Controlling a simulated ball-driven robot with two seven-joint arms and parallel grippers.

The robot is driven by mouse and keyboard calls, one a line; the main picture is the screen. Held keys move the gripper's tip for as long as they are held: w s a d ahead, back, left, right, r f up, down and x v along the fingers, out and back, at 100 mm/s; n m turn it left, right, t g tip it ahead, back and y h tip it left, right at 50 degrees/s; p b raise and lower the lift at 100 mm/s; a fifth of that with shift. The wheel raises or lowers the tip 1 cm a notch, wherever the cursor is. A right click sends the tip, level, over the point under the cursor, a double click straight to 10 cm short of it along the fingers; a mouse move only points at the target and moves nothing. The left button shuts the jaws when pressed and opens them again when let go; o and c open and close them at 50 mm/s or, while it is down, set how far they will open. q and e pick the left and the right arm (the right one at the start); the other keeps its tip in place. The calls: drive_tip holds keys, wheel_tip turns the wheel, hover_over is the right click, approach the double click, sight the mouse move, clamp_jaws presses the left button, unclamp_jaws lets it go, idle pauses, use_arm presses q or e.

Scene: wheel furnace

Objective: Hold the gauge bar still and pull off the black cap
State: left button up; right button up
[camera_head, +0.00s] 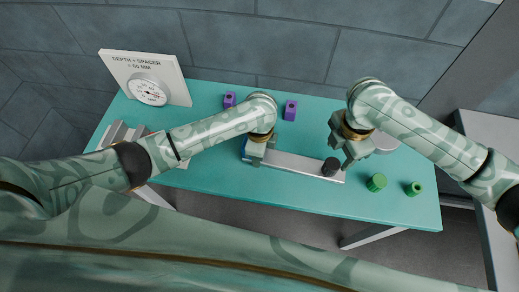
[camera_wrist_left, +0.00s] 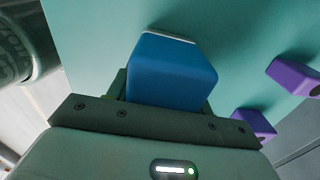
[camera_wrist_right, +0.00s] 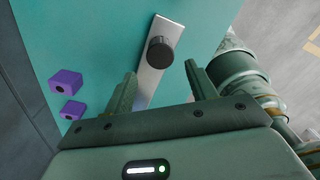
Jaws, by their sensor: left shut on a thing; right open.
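The gauge bar (camera_head: 298,164) is a flat silver bar lying on the teal table, with a blue block at its left end. My left gripper (camera_head: 257,158) is shut on this blue block (camera_wrist_left: 172,75), which fills its jaws in the left wrist view. The black cap (camera_head: 331,167) is a short dark knob upright on the bar near its right end; it also shows in the right wrist view (camera_wrist_right: 160,53). My right gripper (camera_wrist_right: 160,73) is open and empty. Its fingers point toward the cap, apart from it, with the cap ahead of the gap between them.
Two purple blocks (camera_head: 290,110) (camera_head: 229,99) stand behind the bar. Two green round pieces (camera_head: 376,182) (camera_head: 413,188) are at the right on the table (camera_head: 320,203). A white sign with a dial (camera_head: 149,89) stands back left. The table in front of the bar is clear.

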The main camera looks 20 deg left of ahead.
sight(333, 164)
drive_tip(key=shift+f, duration=3.55)
drive_tip(key=c, duration=1.1)
drive_tip(key=shift+r, duration=0.1)
drive_tip(key=shift+r, duration=0.85)
drive_tip(key=shift+r, duration=2.6)
use_arm(q)
drive_tip(key=o, duration=1.5)
